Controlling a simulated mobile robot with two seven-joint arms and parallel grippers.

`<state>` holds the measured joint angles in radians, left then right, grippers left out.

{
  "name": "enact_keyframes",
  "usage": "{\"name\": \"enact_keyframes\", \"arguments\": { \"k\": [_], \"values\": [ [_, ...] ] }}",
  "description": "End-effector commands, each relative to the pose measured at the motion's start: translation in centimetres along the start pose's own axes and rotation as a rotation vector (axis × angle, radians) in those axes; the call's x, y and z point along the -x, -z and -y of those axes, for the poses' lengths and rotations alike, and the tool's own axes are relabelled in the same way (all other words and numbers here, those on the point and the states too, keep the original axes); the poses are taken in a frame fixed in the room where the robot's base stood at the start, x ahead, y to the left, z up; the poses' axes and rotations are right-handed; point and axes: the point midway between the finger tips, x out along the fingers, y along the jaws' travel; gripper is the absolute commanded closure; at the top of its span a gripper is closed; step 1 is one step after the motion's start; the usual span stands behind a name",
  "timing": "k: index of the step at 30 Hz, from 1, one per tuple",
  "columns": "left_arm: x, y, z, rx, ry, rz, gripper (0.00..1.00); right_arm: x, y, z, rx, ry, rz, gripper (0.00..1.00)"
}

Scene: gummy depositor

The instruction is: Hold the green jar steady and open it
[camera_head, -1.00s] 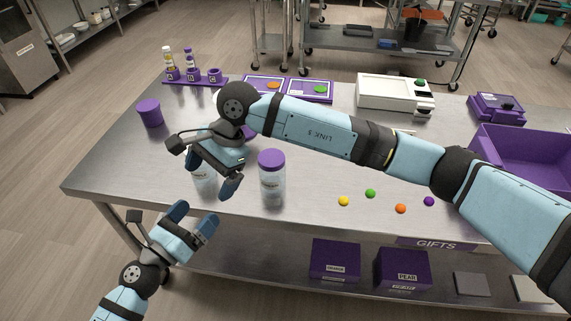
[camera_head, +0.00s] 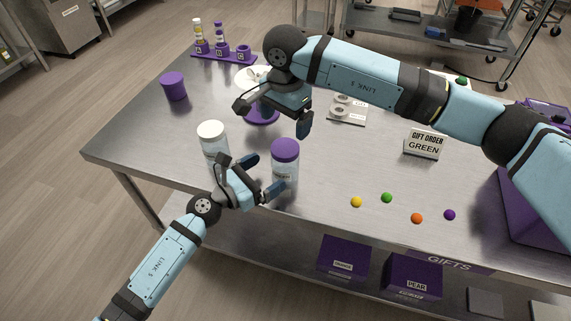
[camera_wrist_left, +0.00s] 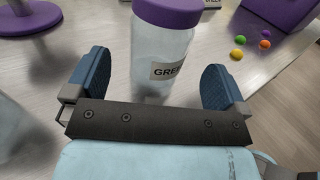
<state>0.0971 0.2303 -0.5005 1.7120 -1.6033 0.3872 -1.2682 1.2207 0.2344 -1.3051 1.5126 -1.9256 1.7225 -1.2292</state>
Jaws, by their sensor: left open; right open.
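The green jar (camera_head: 285,165) is a clear jar with a purple lid, standing upright near the table's front edge. In the left wrist view the jar (camera_wrist_left: 160,60) carries a label whose visible letters begin "GRE". My left gripper (camera_head: 262,174) is open at its left side. In the left wrist view the jar stands between and beyond the spread fingers (camera_wrist_left: 156,82), with gaps on both sides. My right gripper (camera_head: 285,117) is open and empty, above and behind the purple lid (camera_head: 286,149), apart from it.
A white-lidded jar (camera_head: 212,142) stands just left, close to my left gripper. Several coloured gummies (camera_head: 387,197) lie to the right. A "Gift order green" sign (camera_head: 424,144) stands behind them. A purple cup (camera_head: 174,86) stands at the back left.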

Motion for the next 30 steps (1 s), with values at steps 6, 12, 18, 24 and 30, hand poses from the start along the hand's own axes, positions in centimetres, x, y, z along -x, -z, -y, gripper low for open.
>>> {"name": "enact_keyframes", "arguments": {
  "k": [6,12,18,24,30],
  "values": [
    [-3.9,-0.1,0.0,0.002,0.001,0.001,0.0,0.0,0.0,0.0,0.0,0.001,0.001,0.07],
    [-5.8,0.0,0.0,0.001,0.0,0.001,0.0,0.0,0.0,0.0,0.0,0.001,0.001,0.07],
    [-6.2,0.0,0.0,0.001,0.0,0.0,0.0,0.0,0.0,0.0,0.0,0.001,0.001,0.07],
    [-6.2,0.0,0.0,0.001,0.0,0.0,0.09,0.0,0.0,0.0,0.0,0.001,0.001,0.07],
    [-6.2,0.0,0.0,0.001,0.0,0.0,0.55,0.0,0.0,0.0,0.0,0.001,0.001,0.07]
  ]
}}
